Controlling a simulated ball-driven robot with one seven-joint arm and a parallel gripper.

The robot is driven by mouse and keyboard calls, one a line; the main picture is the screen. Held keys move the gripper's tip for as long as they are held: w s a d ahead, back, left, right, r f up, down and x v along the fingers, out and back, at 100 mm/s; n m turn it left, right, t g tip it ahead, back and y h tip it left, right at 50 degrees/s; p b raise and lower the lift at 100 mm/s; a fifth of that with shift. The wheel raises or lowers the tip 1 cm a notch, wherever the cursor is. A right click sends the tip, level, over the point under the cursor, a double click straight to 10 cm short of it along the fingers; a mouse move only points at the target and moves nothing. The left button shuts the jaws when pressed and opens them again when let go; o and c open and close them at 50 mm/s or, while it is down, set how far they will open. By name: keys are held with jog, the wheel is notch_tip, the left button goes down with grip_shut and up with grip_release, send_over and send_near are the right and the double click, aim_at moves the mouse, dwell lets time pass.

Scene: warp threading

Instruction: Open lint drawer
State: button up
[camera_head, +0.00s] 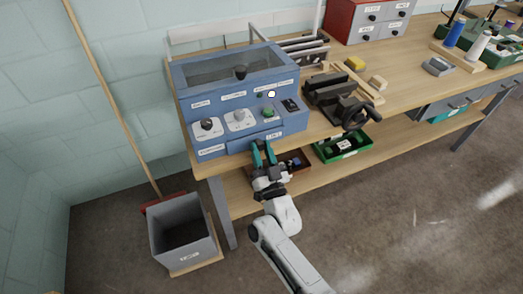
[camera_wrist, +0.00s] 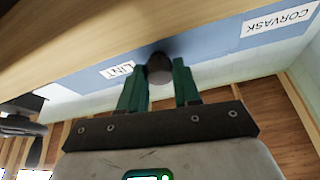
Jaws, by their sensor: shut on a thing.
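A blue machine (camera_head: 222,103) stands on the wooden bench. The lint drawer (camera_head: 242,146) is a blue panel low on its front. Its white LINT label (camera_wrist: 117,69) shows in the wrist view. My gripper (camera_head: 263,147) is at the drawer's front, with its green fingers pointing up at it. In the wrist view, my gripper (camera_wrist: 160,78) has its fingers on either side of a dark round knob (camera_wrist: 159,67) and is shut on it. The fingers hide the knob in the head view. I cannot tell whether the drawer stands out from the machine.
The bench edge (camera_head: 325,131) runs close to my gripper. A green bin (camera_head: 345,146) and a brown bin (camera_head: 300,166) sit on the shelf below. A grey bin (camera_head: 183,229) stands on the floor at left. A dark vise (camera_head: 335,92) stands right of the machine.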

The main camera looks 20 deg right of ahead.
grip_shut()
jog(key=s+p, duration=0.4)
jog(key=s, duration=1)
jog(key=shift+s, duration=0.15)
jog(key=o, duration=1)
grip_release()
jog(key=shift+o, duration=0.2)
jog(key=shift+f, duration=0.1)
jog(key=d+b+v, duration=0.1)
jog(key=b+v, duration=0.2)
jog(key=v, duration=0.7)
jog(key=shift+s+a, duration=0.4)
jog(key=shift+a, duration=0.1)
jog(key=shift+f, duration=0.1)
